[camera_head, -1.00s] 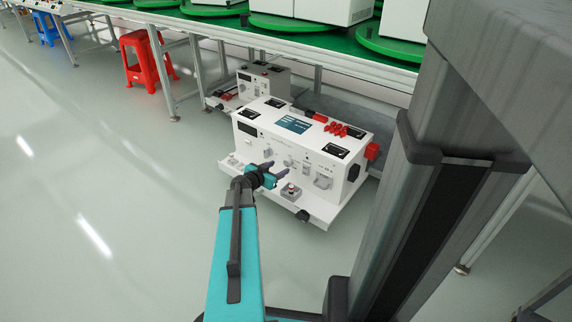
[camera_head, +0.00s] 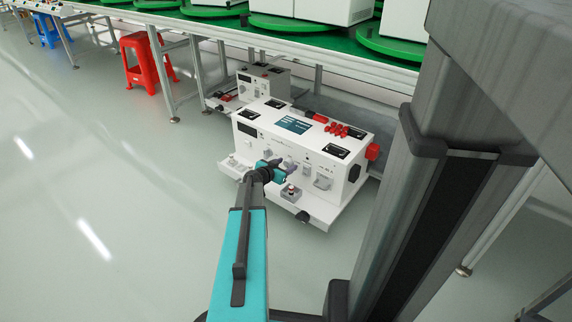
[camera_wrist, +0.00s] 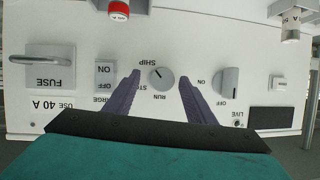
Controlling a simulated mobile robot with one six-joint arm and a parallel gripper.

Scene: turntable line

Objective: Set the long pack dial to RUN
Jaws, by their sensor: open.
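The white long pack (camera_head: 262,140) stands low beside the green line in the head view. My gripper (camera_wrist: 160,82) is open, with one purple-grey finger on each side of the dial. Whether the fingers touch it I cannot tell. In the head view my gripper (camera_head: 284,168) is at the front panel and hides the dial.
Near the dial are an ON/OFF knob (camera_wrist: 229,82), an ON/OFF switch (camera_wrist: 105,74), a FUSE handle (camera_wrist: 45,60) and a red button (camera_wrist: 119,10). A smaller white unit (camera_head: 262,82) stands behind. A red stool (camera_head: 146,60) is at left; the left floor is clear.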

